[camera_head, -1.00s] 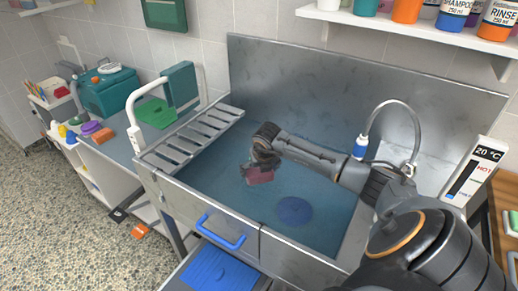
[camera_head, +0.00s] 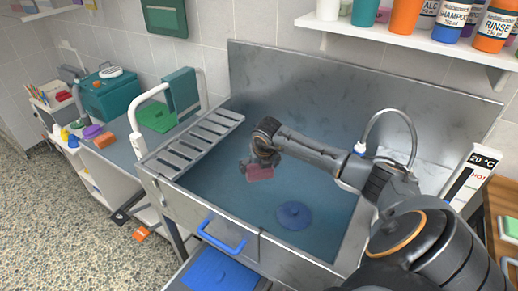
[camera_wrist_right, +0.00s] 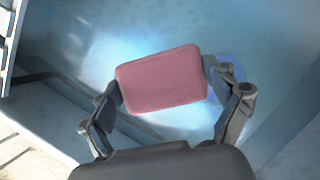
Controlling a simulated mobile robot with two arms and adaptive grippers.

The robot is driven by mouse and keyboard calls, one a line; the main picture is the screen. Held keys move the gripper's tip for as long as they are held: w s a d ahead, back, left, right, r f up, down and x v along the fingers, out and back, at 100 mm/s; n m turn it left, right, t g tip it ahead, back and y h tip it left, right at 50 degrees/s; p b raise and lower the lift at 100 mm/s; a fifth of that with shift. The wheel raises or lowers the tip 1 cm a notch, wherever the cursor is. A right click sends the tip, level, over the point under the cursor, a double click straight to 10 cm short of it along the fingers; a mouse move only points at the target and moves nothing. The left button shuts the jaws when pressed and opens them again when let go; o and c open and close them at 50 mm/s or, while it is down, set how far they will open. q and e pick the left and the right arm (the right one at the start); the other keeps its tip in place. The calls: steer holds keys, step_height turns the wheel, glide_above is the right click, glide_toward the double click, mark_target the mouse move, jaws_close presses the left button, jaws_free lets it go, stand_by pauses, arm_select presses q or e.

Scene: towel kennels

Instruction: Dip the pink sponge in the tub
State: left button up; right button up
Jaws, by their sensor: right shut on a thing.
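The pink sponge (camera_head: 260,173) is between the fingers of my right gripper (camera_head: 262,162). In the right wrist view the sponge (camera_wrist_right: 162,80) is a rounded pink block with a finger of my right gripper (camera_wrist_right: 164,92) on each side, shut on it. The steel tub (camera_head: 210,203) lies around and below them, with bluish water (camera_head: 325,180) in it. The sponge is inside the tub's outline; I cannot tell whether it touches the water. My left gripper is not in view.
A round blue disc (camera_head: 294,215) lies in the tub, right of the sponge. A slatted rack (camera_head: 200,143) spans the tub's left side. A blue handle (camera_head: 222,238) is on the front. A tall back panel (camera_head: 330,95) and a tap hose (camera_head: 385,112) stand behind.

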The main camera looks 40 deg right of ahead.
steer(key=shift+r, duration=0.1)
stand_by(0.5)
steer(key=shift+r+p, duration=1.8)
steer(key=shift+r, duration=1.1)
